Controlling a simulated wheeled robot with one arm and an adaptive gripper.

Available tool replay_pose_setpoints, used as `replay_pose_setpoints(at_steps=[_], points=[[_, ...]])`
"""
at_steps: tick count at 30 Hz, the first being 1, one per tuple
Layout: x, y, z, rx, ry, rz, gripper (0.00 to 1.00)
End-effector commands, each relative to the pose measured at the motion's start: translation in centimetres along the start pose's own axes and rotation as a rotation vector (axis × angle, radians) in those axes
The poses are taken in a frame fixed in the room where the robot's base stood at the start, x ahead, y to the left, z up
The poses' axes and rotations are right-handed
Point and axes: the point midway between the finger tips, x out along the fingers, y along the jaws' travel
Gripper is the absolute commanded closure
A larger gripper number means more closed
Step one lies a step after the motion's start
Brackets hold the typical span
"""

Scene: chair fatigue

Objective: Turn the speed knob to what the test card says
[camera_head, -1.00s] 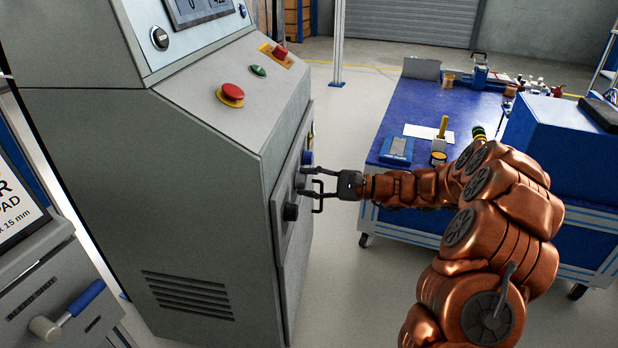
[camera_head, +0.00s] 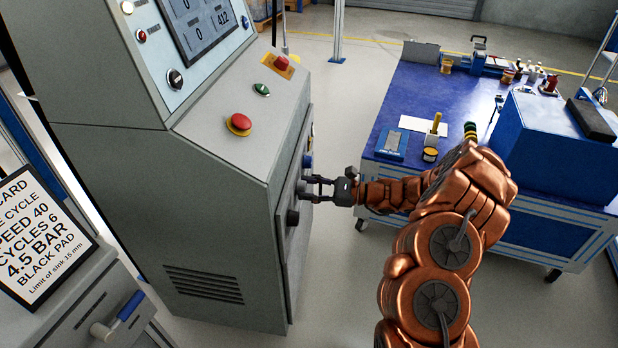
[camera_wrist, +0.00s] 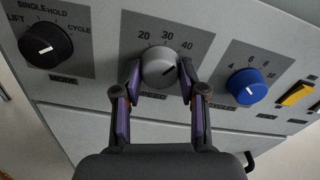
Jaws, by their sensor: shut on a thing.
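The grey speed knob (camera_wrist: 158,67) sits on the machine's side panel, under a scale marked 20, 30 and 40, in the wrist view. My gripper (camera_wrist: 157,78) has one finger on each side of it and is shut on it. A pale mark shows toward the right of the knob's face; I cannot tell exactly which number it meets. In the head view my gripper (camera_head: 306,188) reaches the panel from the right, and its fingertips hide the knob. The test card (camera_head: 42,240) at the left reads SPEED 40, CYCLES 6, 4.5 BAR, BLACK PAD.
A black mode knob (camera_wrist: 42,46) is left of the speed knob, and a blue knob (camera_wrist: 247,86) is to the right. A yellow switch (camera_wrist: 297,94) is further right. A red stop button (camera_head: 239,123) is on the console above. A blue workbench (camera_head: 400,85) stands behind my arm.

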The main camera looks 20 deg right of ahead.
Motion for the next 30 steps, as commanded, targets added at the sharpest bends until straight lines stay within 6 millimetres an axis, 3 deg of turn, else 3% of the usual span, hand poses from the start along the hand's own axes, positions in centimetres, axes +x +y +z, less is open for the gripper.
replay_pose_setpoints(at_steps=[9, 26, 27, 30], points=[[0.01, -0.01, 0.14, 0.1, 0.0, 0.001, 0.94], [0.0, -0.01, -0.01, 0.122, -0.001, 0.0, 0.94], [0.01, -0.02, -0.01, 0.122, -0.001, 0.0, 0.56], [0.01, -0.01, -0.01, 0.122, -0.001, 0.0, 0.45]])
